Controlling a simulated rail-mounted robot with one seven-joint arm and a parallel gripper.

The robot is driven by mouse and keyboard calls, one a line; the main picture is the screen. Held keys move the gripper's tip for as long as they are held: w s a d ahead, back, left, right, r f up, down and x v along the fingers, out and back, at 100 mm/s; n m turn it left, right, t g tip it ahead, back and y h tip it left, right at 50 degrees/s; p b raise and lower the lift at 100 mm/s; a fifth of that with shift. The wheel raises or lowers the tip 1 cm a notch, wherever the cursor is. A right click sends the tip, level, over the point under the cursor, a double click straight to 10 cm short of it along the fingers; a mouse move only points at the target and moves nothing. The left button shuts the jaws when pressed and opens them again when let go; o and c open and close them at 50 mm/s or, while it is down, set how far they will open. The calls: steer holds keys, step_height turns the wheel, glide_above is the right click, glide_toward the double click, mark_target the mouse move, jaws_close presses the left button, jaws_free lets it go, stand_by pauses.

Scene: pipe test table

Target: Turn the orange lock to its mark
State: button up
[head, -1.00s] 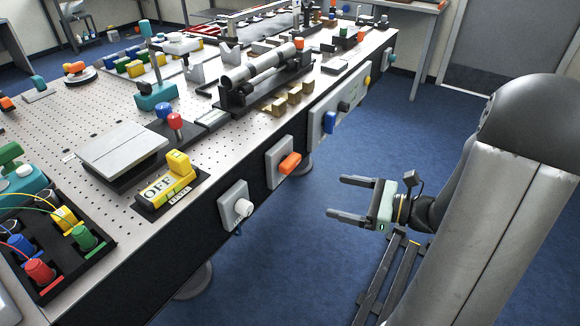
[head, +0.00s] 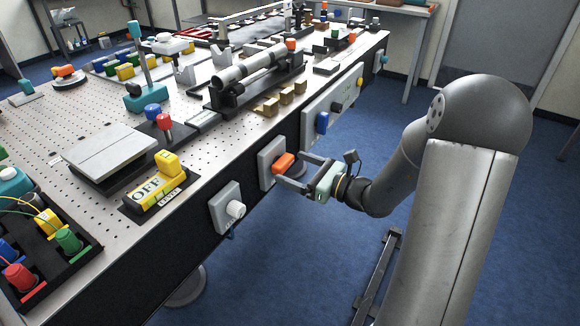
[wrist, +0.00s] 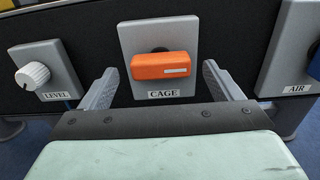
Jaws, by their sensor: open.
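The orange lock (head: 283,162) is a bar-shaped handle on a grey plate on the table's front side. In the wrist view the orange lock (wrist: 160,66) lies level, with a white stripe toward its right end. Its plate (wrist: 182,24) carries a label reading CAGE (wrist: 164,94). I cannot make out a separate target mark. My gripper (head: 293,170) is open in front of the lock. In the wrist view my gripper (wrist: 160,78) has one finger to each side of the handle, with gaps between; I see no clear contact.
A white LEVEL knob (wrist: 33,76) sits on the plate to the left. An AIR plate (wrist: 296,45) is close on the right. A blue handle (head: 322,123) sits farther along the panel. The floor (head: 300,270) in front of the table is open.

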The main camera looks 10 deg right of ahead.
steer(key=shift+x, duration=1.15)
steer(key=c, duration=1)
